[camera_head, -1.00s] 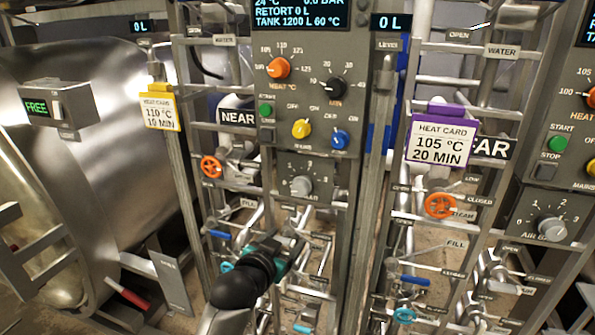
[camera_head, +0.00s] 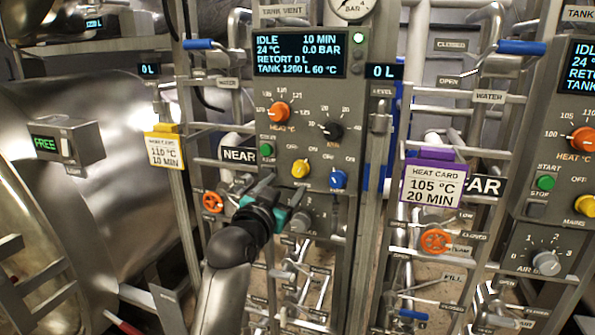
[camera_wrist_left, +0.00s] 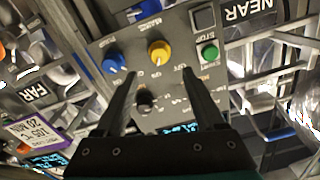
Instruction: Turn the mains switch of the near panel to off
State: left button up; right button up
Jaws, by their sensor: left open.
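The near panel (camera_head: 308,120) is grey, with a NEAR sign at its left. Its mains switch is the yellow knob (camera_head: 300,169), with OFF and ON marks above it; its exact pointer angle is hard to read. It also shows in the left wrist view (camera_wrist_left: 159,53), upside down, between the fingertips in the picture. My left gripper (camera_head: 283,185) is open and empty, just below and in front of the yellow knob, apparently without touching it. In the left wrist view its two fingers (camera_wrist_left: 159,75) point toward the panel. My right gripper is not in view.
A blue knob (camera_head: 338,178) sits right of the yellow one, a green start button (camera_head: 266,149) to its left, and orange (camera_head: 278,112) and black (camera_head: 333,132) dials above. A grey dial (camera_head: 299,222) is partly behind my gripper. Pipes and an orange valve wheel (camera_head: 213,202) flank the panel.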

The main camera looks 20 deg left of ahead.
aim_at(298, 171)
pick_arm(q)
jog(key=shift+w+d, duration=0.15)
jog(key=shift+w, duration=4.1)
grip_shut()
